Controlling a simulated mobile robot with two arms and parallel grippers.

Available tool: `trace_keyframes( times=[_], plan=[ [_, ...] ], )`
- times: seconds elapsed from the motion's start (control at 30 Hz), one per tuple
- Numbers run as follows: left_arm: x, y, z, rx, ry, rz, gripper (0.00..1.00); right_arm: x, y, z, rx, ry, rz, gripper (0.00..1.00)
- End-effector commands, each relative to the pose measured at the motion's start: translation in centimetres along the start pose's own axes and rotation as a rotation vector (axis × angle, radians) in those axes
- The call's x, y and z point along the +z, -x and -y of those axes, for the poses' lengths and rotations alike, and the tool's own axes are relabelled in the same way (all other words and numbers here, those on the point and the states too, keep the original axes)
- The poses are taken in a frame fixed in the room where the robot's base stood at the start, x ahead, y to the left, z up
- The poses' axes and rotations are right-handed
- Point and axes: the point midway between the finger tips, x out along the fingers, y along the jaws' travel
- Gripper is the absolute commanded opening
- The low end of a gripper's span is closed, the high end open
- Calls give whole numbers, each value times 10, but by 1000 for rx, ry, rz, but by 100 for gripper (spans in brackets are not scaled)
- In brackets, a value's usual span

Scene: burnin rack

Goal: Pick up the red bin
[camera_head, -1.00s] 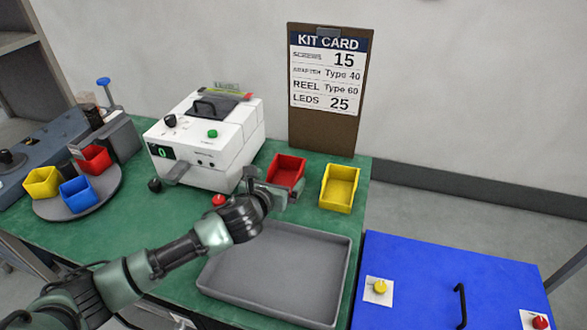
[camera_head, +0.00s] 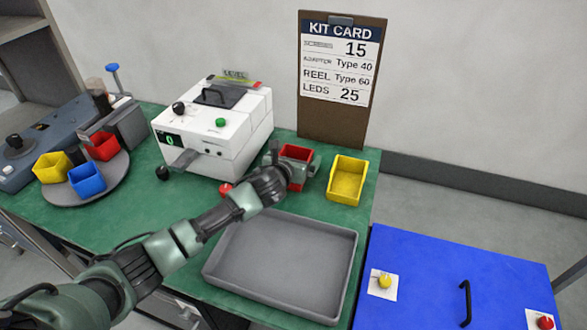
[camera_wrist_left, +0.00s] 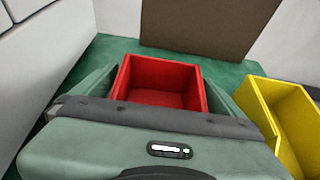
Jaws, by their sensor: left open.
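A red bin (camera_head: 294,153) stands on the green bench top between the white machine and a yellow bin. My left gripper (camera_head: 292,165) is at this bin, its jaws open. In the left wrist view the empty red bin (camera_wrist_left: 160,80) sits between the two green fingers, one on each side. I cannot tell whether the fingers touch its walls. The bin's near lower part is hidden by my gripper. A second red bin (camera_head: 102,147) stands on the round grey turntable at the left. My right gripper is not in view.
A yellow bin (camera_head: 346,180) stands just right of the red bin; it also shows in the wrist view (camera_wrist_left: 285,120). The white machine (camera_head: 215,130) is close on the left. A grey tray (camera_head: 285,265) lies in front. A kit card board (camera_head: 340,75) stands behind.

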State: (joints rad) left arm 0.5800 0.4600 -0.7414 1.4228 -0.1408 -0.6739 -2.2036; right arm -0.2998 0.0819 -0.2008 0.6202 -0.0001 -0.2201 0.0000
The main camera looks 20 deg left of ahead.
Motion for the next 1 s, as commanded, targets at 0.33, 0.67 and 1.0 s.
trace_keyframes(
  times=[0.33, 0.67, 1.0],
  plan=[
    [0, 0, 0, 1, 0, 0, 61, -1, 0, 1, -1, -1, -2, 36],
    [1, 0, 0, 1, 0, 1, 35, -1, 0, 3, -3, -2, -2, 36],
    [34, 13, -1, 0, -2, 6, 35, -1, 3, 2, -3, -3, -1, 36]
  ],
)
